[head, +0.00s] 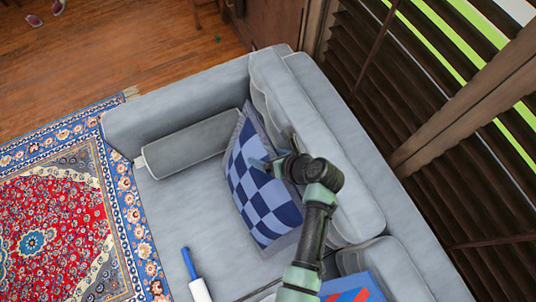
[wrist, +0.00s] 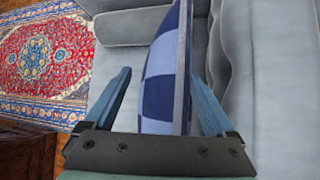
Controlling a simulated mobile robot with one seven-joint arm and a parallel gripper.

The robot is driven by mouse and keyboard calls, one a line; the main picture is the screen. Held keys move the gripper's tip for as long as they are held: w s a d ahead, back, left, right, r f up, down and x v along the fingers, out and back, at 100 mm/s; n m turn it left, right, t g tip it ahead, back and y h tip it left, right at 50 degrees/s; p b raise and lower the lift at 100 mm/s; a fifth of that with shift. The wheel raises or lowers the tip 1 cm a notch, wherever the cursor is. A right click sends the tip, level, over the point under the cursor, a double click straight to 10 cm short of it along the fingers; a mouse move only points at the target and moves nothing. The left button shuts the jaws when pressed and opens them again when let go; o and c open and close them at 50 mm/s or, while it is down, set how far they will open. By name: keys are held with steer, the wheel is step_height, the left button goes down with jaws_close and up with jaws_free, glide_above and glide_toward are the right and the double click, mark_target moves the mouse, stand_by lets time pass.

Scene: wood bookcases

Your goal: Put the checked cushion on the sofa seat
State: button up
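The blue checked cushion (head: 258,187) stands tilted on the sofa seat (head: 172,212), leaning toward the sofa's backrest (head: 320,150). In the wrist view the cushion (wrist: 160,90) rises between the two blue fingers of my gripper (wrist: 163,100). The fingers are spread wide, with a visible gap on the cushion's left side and a smaller one on its right. In the head view my gripper (head: 268,164) is at the cushion's upper edge, and my arm hides part of the backrest behind it.
A grey bolster (head: 188,145) lies along the sofa's far armrest (head: 180,103). A white roller-like item with a blue handle (head: 199,288) and a red-blue item (head: 352,289) lie at the near end. A patterned rug (head: 60,220) is left; slatted shutters (head: 420,80) are right.

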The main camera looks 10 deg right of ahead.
steer(key=shift+o, duration=0.5)
steer(key=shift+s, duration=0.1)
steer(key=p+v, duration=0.1)
steer(key=v, duration=1.2)
